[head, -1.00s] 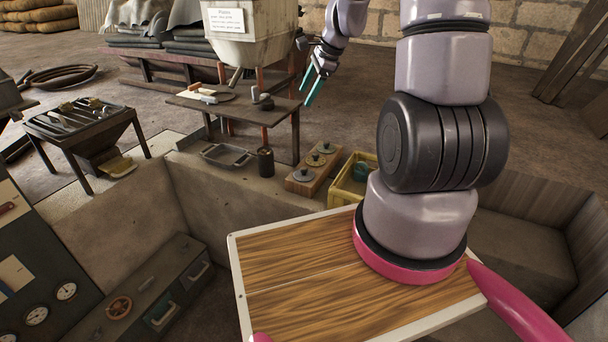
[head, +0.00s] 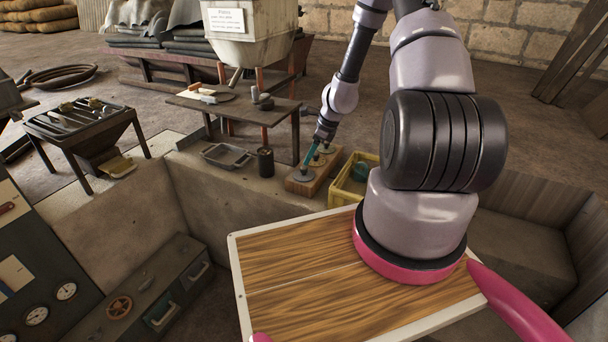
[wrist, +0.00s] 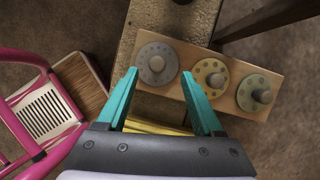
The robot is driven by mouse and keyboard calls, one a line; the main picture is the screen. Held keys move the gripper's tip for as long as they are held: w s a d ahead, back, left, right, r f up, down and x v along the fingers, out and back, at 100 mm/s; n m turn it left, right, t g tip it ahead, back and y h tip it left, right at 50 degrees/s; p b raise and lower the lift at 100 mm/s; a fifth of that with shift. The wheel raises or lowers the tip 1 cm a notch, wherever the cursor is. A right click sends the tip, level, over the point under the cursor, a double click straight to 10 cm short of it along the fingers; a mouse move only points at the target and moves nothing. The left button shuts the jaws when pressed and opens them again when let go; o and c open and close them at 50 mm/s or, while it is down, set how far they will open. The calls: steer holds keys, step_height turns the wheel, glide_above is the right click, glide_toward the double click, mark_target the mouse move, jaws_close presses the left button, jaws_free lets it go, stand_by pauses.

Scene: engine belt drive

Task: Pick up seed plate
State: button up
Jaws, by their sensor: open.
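I cannot tell which one is meant by the seed plate. My gripper, also in the wrist view (wrist: 160,100), is open and empty.
The wooden block (wrist: 284,62) rests on a stone ledge. A yellow crate (head: 346,190) stands right beside it. A dark cylinder (head: 265,162) and a metal tray (head: 226,155) are to the left. A small table (head: 238,108) with tools stands behind.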

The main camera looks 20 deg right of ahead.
mark_target(304, 167)
steer(key=shift+s+x, duration=0.15)
steer(key=shift+x, duration=1.15)
steer(key=shift+s+x, duration=0.15)
steer(key=shift+x, duration=1.2)
steer(key=shift+c, duration=0.3)
jaws_close()
